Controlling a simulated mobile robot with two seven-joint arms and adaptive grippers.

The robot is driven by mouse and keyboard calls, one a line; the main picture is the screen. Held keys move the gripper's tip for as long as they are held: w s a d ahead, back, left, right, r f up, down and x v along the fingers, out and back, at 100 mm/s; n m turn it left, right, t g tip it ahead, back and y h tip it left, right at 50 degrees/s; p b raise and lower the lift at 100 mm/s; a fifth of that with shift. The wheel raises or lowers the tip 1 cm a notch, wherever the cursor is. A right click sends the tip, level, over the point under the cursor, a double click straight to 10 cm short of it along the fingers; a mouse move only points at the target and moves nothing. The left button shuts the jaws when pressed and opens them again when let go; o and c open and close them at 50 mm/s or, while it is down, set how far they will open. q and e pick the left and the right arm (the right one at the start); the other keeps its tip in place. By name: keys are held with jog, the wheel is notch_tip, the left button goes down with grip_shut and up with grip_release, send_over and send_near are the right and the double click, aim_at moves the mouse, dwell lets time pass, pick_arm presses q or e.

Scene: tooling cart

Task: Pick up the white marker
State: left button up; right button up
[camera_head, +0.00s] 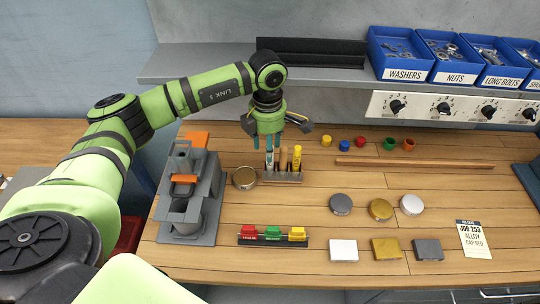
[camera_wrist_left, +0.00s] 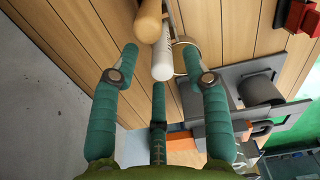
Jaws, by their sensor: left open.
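The white marker (camera_head: 269,161) stands upright in the left slot of a small wooden holder (camera_head: 283,178). A wooden-handled tool (camera_head: 283,158) and a yellow marker (camera_head: 297,157) stand beside it. My left gripper (camera_head: 268,143) is above the holder, fingers pointing down and open, nothing held. In the left wrist view the white marker (camera_wrist_left: 163,57) shows its end near the gap between my teal fingertips (camera_wrist_left: 157,62), with the wooden tool (camera_wrist_left: 148,20) close by. I cannot tell whether a finger touches it. My right gripper is not in view.
A rack of coloured clips (camera_head: 273,236) lies in front. Discs and blocks lie to the right. Blue bins (camera_head: 402,55) stand on the back shelf.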

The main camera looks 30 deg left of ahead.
pick_arm(q)
jog(key=shift+d+f+p, duration=0.15)
jog(key=shift+f+p, duration=0.35)
jog(key=f, duration=0.1)
jog(key=f+p, duration=0.2)
jog(key=shift+s+d+f, duration=0.15)
jog(key=shift+d+f, duration=0.1)
jog(key=shift+f, duration=0.6)
grip_shut()
